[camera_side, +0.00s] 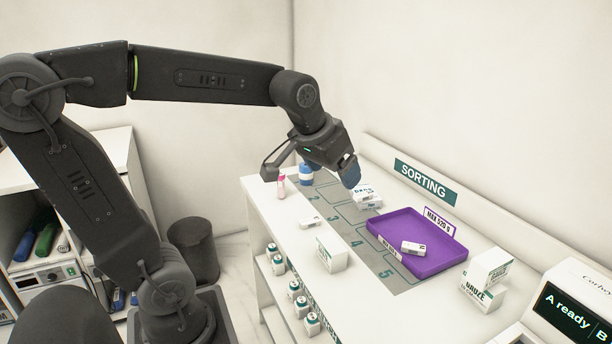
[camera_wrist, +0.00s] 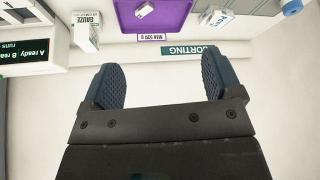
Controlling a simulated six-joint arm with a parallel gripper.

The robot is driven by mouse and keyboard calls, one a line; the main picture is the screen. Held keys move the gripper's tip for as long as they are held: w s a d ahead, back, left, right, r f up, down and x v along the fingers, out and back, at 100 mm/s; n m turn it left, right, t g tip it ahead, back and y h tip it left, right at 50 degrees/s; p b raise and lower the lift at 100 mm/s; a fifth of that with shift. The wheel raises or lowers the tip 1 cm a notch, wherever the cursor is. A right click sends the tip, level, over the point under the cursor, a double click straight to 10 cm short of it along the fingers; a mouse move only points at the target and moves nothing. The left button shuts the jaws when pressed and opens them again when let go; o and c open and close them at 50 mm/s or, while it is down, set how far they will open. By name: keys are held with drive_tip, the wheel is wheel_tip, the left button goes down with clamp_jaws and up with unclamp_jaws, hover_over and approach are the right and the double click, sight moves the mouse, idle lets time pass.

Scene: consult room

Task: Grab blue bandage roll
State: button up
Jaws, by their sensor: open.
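My gripper (camera_side: 350,172) hangs above the back of the white counter, near a white box (camera_side: 367,196) with blue print. In the wrist view my gripper (camera_wrist: 161,78) is open, with nothing between its blue finger pads. In the side view, dark rolled items lie in the left shelf unit: a blue one (camera_side: 22,248) and a green one (camera_side: 46,240). I cannot tell for sure that the blue one is a bandage roll. My gripper is far from them.
A purple tray (camera_side: 450,253) holds a small white box. White boxes (camera_side: 331,253) stand near the front. A dark bin (camera_side: 194,250) stands between shelf unit and counter.

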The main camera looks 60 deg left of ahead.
drive_tip(key=w+a+f+n+y, duration=0.1)
drive_tip(key=w+a+n+y, duration=0.15)
drive_tip(key=w+a, duration=0.95)
drive_tip(key=n+g+y, duration=0.1)
drive_tip(key=n+g, duration=0.1)
drive_tip(key=n, duration=0.4)
approach(306, 168)
drive_tip(key=w+a+f, duration=0.2)
drive_tip(key=a+f, duration=0.1)
drive_tip(key=w+a+f, duration=0.1)
drive_tip(key=shift+a+f, duration=0.15)
drive_tip(key=shift+f, duration=0.15)
drive_tip(key=shift+s+x, duration=0.2)
drive_tip(key=shift+x, duration=3.05)
drive_tip(key=c, duration=1)
